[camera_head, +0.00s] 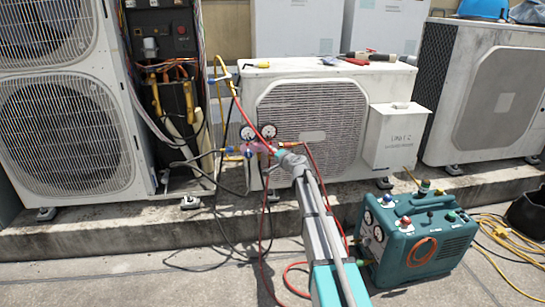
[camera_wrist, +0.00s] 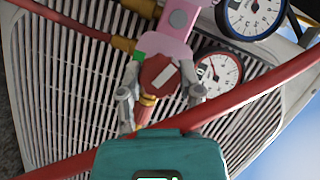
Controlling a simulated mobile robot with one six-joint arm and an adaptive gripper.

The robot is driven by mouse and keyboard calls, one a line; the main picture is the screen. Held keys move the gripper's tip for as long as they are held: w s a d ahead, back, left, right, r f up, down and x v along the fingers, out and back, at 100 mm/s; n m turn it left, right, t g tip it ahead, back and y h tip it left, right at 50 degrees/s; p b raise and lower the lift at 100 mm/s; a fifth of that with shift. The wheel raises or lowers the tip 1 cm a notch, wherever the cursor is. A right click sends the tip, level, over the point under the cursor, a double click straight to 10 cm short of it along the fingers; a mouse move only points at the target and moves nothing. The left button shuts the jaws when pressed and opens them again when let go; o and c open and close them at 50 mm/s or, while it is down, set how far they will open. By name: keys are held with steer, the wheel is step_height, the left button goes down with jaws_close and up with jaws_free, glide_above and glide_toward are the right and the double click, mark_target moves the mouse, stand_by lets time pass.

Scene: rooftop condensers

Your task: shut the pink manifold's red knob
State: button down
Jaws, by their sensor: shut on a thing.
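The pink manifold (camera_wrist: 178,19) hangs in front of the condenser grille, and it shows small in the head view (camera_head: 260,147). Its red knob (camera_wrist: 160,72) has a white stripe lying aslant. A small green patch shows beside the knob. My gripper (camera_wrist: 163,92) has one grey finger on each side of the knob and is shut on it. In the head view my gripper (camera_head: 283,155) reaches the manifold's right end and hides the knob. A red-rimmed gauge (camera_wrist: 219,72) and a blue-rimmed gauge (camera_wrist: 252,12) sit close to the knob.
A red hose (camera_wrist: 262,95) crosses close to my gripper in the wrist view. The condenser (camera_head: 350,90) stands behind, with tools on top. A teal recovery machine (camera_head: 415,235) stands on the ground at right. Hoses hang and lie around my arm.

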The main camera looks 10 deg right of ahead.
steer(key=shift+m, duration=0.5)
steer(key=shift+b, duration=0.3)
steer(key=shift+c, duration=1.3)
jaws_free()
steer(key=shift+p, duration=0.35)
steer(key=shift+r+n+p, duration=0.15)
steer(key=shift+n+p, duration=0.4)
steer(key=shift+n, duration=0.35)
steer(key=shift+n+g+h+p, duration=0.4)
steer(key=shift+n+h+p, duration=0.35)
steer(key=shift+n, duration=0.35)
steer(key=shift+a+n+g+h+p, duration=0.15)
steer(key=shift+n+g+h+p, duration=0.25)
steer(key=shift+n+h+p, duration=1.4)
